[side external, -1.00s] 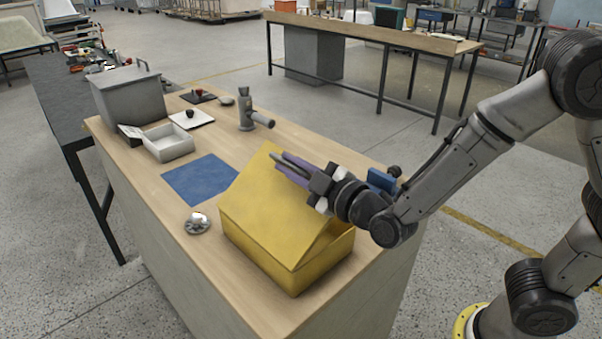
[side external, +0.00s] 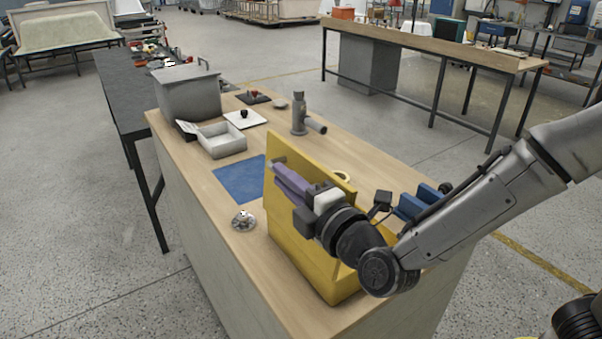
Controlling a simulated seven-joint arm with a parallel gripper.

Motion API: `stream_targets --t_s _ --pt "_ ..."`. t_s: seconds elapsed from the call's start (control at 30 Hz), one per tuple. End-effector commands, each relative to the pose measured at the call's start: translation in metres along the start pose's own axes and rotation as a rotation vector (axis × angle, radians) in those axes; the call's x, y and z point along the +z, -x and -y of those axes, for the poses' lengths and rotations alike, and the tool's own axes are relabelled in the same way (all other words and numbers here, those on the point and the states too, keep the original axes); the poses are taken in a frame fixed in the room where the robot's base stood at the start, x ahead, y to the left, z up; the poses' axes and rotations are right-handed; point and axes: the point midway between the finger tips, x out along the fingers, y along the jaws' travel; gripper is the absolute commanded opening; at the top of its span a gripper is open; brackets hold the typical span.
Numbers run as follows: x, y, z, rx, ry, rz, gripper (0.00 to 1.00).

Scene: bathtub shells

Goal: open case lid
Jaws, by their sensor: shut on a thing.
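The yellow case (side external: 333,281) stands on the wooden bench. Its lid (side external: 318,172) is raised and stands close to upright. My gripper (side external: 277,170) is at the lid's upper part, its purple fingers lying across the yellow panel near the top left corner. It is shut on the lid; the exact contact is hard to make out. My wrist hides part of the lid's right side and much of the case's inside. A small pale yellow loop (side external: 343,175) shows just beyond the lid's top edge; I cannot tell whether it belongs to the case.
A blue mat (side external: 240,180) and a small shiny round part (side external: 243,220) lie left of the case. A grey metal tool (side external: 300,115), an open grey tray (side external: 222,140), a white plate (side external: 246,119) and a grey lidded bin (side external: 188,95) stand farther back.

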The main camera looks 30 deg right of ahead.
Motion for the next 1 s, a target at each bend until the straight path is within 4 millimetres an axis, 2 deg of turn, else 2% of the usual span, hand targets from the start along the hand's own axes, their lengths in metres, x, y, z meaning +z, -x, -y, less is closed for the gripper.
stream_targets --t_s 0.3,0.73,0.77,0.9,1.0 --pt "-0.0134 -0.0004 -0.0028 0.01 -0.008 0.0 0.0" --pt "-0.0143 -0.0006 -0.0021 0.009 -0.009 0.0 0.0" --pt "-0.0143 -0.0006 -0.0021 0.009 -0.009 0.0 0.19" --pt "-0.014 -0.0005 -0.0009 0.007 -0.007 0.0 0.44" --pt "-0.0138 -0.0004 0.0 0.005 -0.006 0.0 0.45"
